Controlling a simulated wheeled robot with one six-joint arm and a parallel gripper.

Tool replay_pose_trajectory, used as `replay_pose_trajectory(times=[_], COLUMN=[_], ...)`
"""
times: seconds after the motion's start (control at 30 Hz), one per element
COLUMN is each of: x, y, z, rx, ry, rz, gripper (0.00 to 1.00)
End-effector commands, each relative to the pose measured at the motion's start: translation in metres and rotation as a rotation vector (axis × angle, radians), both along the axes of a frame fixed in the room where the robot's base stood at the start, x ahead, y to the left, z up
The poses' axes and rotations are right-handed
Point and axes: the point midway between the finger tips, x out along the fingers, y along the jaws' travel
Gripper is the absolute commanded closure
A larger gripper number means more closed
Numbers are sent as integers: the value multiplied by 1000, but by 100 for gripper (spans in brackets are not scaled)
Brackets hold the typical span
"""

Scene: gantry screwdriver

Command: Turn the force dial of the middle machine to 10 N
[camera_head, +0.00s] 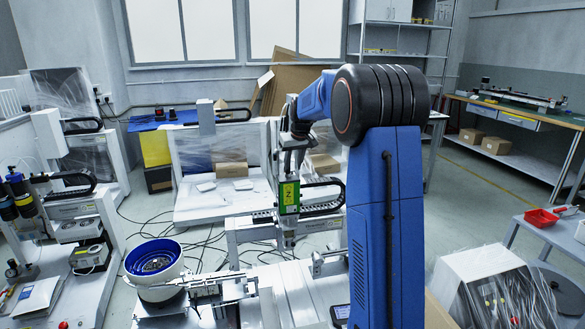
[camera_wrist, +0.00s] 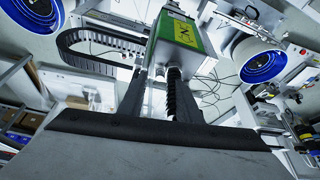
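The middle machine is a gantry with a green screwdriver unit (camera_head: 289,197) bearing a yellow "Z" label. The unit also shows close up at the top of the wrist view (camera_wrist: 182,36). I cannot make out the force dial or its reading in either view. My gripper (camera_head: 292,160) hangs from my blue arm, in front of or just above the green unit in the picture; the gap in depth is unclear. In the wrist view my gripper's two dark fingers (camera_wrist: 158,88) stand apart with nothing seen held between them. A dark ribbed part of the machine shows behind them.
A blue-lined bowl feeder (camera_head: 153,266) stands left of the machine. A black cable chain (camera_wrist: 85,42) runs beside the green unit. Other machines (camera_head: 72,205) stand at left. A plastic-covered box (camera_head: 490,285) is at front right. Floor (camera_head: 470,205) is free toward the right bench.

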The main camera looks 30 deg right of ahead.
Motion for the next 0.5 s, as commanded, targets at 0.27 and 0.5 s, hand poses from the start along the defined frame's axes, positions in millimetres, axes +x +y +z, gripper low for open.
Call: replay_pose_trajectory(times=[0.27, 0.5], x=[-20, -38], y=[2, 4], z=[48, 93], rx=[-1, -1], ry=[-2, -4], rz=[0, 0], gripper=[69, 69])
